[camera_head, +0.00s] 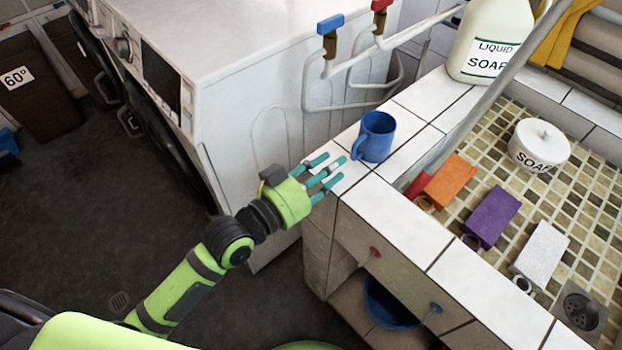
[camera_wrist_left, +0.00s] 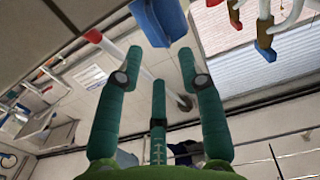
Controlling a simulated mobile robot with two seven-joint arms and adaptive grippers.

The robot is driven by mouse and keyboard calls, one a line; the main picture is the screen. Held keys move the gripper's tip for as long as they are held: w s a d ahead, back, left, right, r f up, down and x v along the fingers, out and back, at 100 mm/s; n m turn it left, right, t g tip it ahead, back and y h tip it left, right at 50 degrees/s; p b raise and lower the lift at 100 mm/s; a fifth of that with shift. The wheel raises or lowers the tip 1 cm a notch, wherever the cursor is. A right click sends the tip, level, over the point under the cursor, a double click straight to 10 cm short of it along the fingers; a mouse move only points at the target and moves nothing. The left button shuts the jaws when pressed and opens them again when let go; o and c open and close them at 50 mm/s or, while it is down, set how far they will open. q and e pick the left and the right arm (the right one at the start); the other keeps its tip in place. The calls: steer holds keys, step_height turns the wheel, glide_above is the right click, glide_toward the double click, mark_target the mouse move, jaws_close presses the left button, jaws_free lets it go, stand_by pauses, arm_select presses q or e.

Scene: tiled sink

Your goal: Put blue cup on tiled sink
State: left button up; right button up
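The blue cup (camera_head: 377,136) stands upright on the white tiled ledge of the sink (camera_head: 395,210), near its far left corner. Its handle points left, toward my left gripper. My left gripper (camera_head: 328,172) is open and empty, with its teal fingers spread just left of the cup. The fingertips look apart from the cup by a small gap. In the left wrist view, the open fingers (camera_wrist_left: 158,85) have nothing between them, and a blue shape that looks like the cup (camera_wrist_left: 158,20) shows beyond them at the top edge. My right gripper is not in view.
A liquid soap bottle (camera_head: 490,42) stands behind the cup. Orange (camera_head: 450,181), purple (camera_head: 491,217) and white (camera_head: 541,253) blocks and a soap pot (camera_head: 538,146) sit in the basin. A white machine (camera_head: 230,45) and pipes stand behind my left arm. The front ledge is clear.

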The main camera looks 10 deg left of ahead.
arm_select(q)
steer(key=v, duration=0.5)
steer(key=w+a+f+n+g+y, duration=0.1)
steer(key=a+f+y, duration=0.25)
steer(key=f, duration=0.75)
steer(key=w+a+f+n+g+y, duration=0.15)
steer(key=a+f, duration=0.25)
steer(key=f, duration=0.7)
steer(key=s+a+f+n+g+y, duration=0.1)
steer(key=s+a+f+y, duration=0.15)
steer(key=f, duration=0.45)
steer(key=s+a+f+n+g+y, duration=0.1)
steer(key=s+a+f, duration=0.15)
steer(key=f, duration=0.45)
steer(key=s+f+g, duration=0.3)
steer(key=s+f, duration=0.3)
steer(key=s, duration=0.4)
steer(key=s+a+f+g+y, duration=0.1)
steer(key=s+f+g, duration=0.1)
steer(key=s+f, duration=0.4)
steer(key=s+f+g+y, duration=0.1)
steer(key=s+f+g, duration=0.2)
steer(key=s+f, duration=0.4)
steer(key=s, duration=0.8)
steer(key=shift+a+g, duration=0.15)
steer(key=shift+g, duration=0.2)
steer(key=shift+s+f, duration=0.1)
steer(key=shift+s, duration=0.05)
